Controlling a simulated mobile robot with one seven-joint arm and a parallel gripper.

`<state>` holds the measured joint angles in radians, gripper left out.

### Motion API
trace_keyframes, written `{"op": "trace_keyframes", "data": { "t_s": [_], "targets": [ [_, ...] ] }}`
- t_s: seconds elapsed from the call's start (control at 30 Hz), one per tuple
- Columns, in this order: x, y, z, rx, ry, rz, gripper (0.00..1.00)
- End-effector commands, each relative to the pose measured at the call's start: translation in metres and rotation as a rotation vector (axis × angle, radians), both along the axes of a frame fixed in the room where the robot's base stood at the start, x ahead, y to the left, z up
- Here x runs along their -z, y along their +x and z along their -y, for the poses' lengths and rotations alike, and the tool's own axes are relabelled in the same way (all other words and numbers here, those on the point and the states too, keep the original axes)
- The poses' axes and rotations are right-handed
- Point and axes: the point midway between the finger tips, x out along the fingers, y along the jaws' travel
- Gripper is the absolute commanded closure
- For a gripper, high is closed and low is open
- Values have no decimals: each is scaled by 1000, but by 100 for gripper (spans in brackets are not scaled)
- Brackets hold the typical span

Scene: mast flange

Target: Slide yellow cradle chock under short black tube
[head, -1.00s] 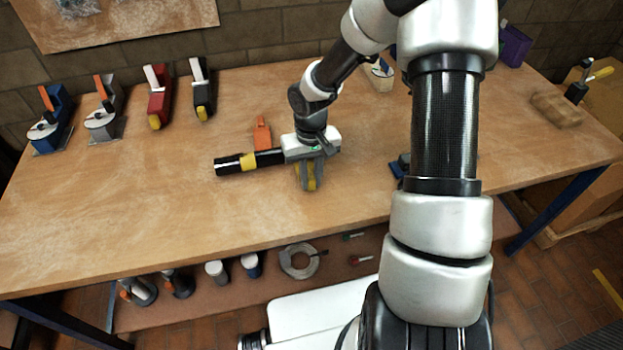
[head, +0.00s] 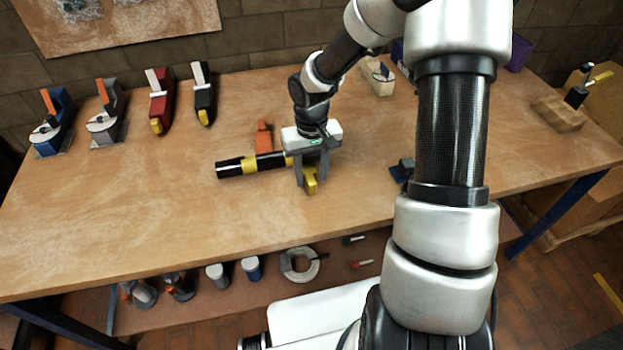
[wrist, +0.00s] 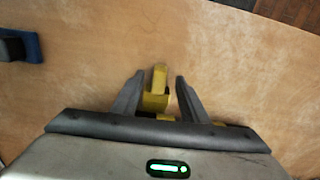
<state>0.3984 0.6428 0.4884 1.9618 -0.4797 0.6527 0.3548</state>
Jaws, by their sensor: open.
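The short black tube (head: 232,168) with yellow bands lies sideways left of my gripper in the head view, its right end hidden behind the gripper. The yellow cradle chock (head: 311,184) is on the table below my gripper, near that end. My gripper (head: 311,180) is open, pointing down, with a finger on either side of the chock. In the wrist view the chock (wrist: 157,82) shows between the spread fingers (wrist: 157,88), with gaps beside both. Whether the chock is under the tube is hidden.
An orange block (head: 264,136) stands just behind the tube. Blue, grey, red and black clamp-like tools (head: 158,105) stand at the back left. A dark blue item (head: 402,169) is to the right. The table front (head: 180,225) is clear.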

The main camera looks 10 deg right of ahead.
Motion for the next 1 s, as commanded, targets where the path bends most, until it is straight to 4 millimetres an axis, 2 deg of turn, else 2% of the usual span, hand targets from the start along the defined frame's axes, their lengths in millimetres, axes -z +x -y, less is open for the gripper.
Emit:
{"op": "trace_keyframes", "data": {
  "t_s": [0.03, 0.2, 0.5, 0.7, 1.0],
  "targets": [
    [-16, 2, 1, 1, -2, 6, 60],
    [-59, 1, 1, 2, -2, 6, 60],
    [-121, 1, 0, 0, -2, 3, 60],
    [-139, 1, 0, 0, -1, 2, 60],
    [-142, 0, 0, 0, 0, 1, 60]
  ]
}}
